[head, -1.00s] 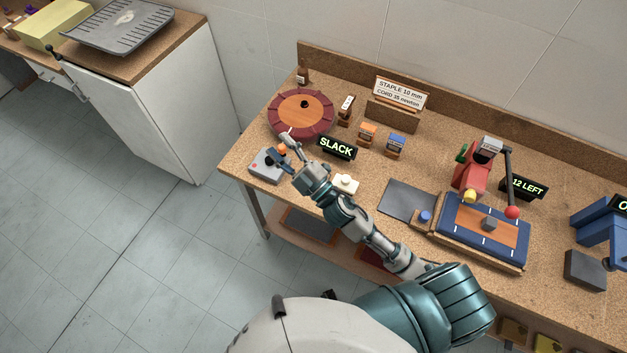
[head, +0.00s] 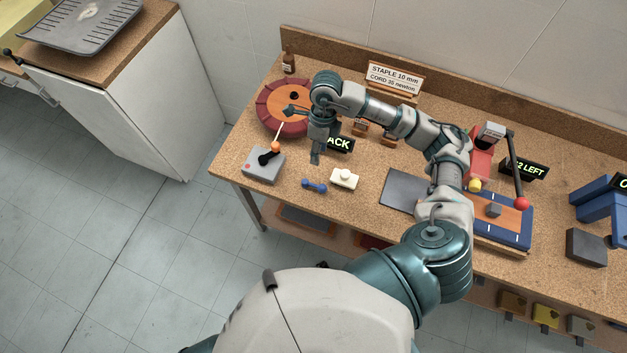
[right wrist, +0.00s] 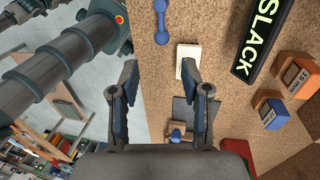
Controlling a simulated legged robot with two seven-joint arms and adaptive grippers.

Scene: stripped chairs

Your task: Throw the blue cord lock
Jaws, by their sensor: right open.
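A blue bar with a round knob at each end (head: 314,186) lies near the bench's front edge, beside a cream block (head: 344,178). It also shows at the top of the right wrist view (right wrist: 162,20). A second blue piece, a round knob (right wrist: 177,134), sits on a small wooden block in that view; I cannot tell which is the cord lock. My right gripper (head: 316,158) points down above the bench, behind the blue bar and apart from it. Its fingers are spread and empty in the wrist view (right wrist: 160,80). My left gripper is not in view.
A grey box with an orange-and-black lever (head: 264,164) stands left of the bar. A red-rimmed wooden disc (head: 272,108) is behind it. A partly covered SLACK sign (head: 341,143), a dark mat (head: 405,190) and a red press (head: 482,160) stand further along.

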